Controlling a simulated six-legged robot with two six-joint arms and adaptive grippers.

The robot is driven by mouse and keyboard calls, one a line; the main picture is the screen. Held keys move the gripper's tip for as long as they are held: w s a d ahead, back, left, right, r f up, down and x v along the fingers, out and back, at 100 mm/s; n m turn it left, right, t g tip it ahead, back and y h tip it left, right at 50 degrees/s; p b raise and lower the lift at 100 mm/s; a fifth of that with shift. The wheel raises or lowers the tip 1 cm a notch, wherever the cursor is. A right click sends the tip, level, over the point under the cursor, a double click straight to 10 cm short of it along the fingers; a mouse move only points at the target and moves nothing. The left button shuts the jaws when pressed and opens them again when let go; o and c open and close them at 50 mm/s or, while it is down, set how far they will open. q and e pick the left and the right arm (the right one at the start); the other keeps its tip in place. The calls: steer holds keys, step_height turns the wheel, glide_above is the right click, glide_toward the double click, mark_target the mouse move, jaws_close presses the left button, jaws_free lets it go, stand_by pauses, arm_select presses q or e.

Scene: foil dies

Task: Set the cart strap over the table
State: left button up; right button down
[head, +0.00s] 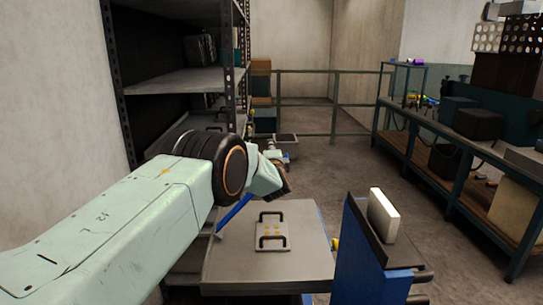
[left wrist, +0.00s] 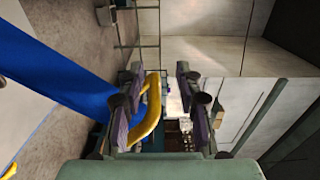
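The grey table (head: 225,262) stands in front of me, with a blue bar (head: 233,214) slanting at its far left edge. My left arm reaches in from the left, and its gripper (head: 286,190) is above the table's far side. In the left wrist view the fingers (left wrist: 160,105) are apart. A broad blue band (left wrist: 60,75) runs diagonally there. I cannot tell which piece is the cart strap. My right gripper is not in view.
A light plate (head: 272,233) with two dark handles lies on the table. A blue upright panel (head: 362,265) with a pale block (head: 383,215) stands at right. Metal shelving (head: 190,80) is at left, a long workbench (head: 470,150) at right. The floor between is open.

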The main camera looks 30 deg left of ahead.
arm_select(q)
steer(key=v, duration=1.2)
stand_by(0.6)
steer(key=s+d+f+n+g+h, duration=0.3)
steer(key=s+f+n, duration=0.2)
steer(key=s+f, duration=0.45)
steer(key=s+d+f+n+g+h, duration=0.35)
steer(key=s+f, duration=0.35)
steer(key=f, duration=0.6)
steer(key=s+d+f+n+g, duration=0.1)
steer(key=s+f+g, duration=0.2)
steer(key=s, duration=0.9)
steer(key=s+d+f+n+g+h+b, duration=0.1)
steer(key=s+f, duration=0.4)
steer(key=s, duration=0.7)
steer(key=s+d+f+n+g+h+b, duration=0.1)
steer(key=s+g, duration=0.4)
steer(key=s, duration=0.7)
step_height(320, 180, down, 3)
steer(key=shift+s+d+r+n, duration=0.1)
steer(key=shift+s+d+n, duration=0.1)
steer(key=shift+d+n, duration=0.55)
steer(key=shift+d, duration=0.15)
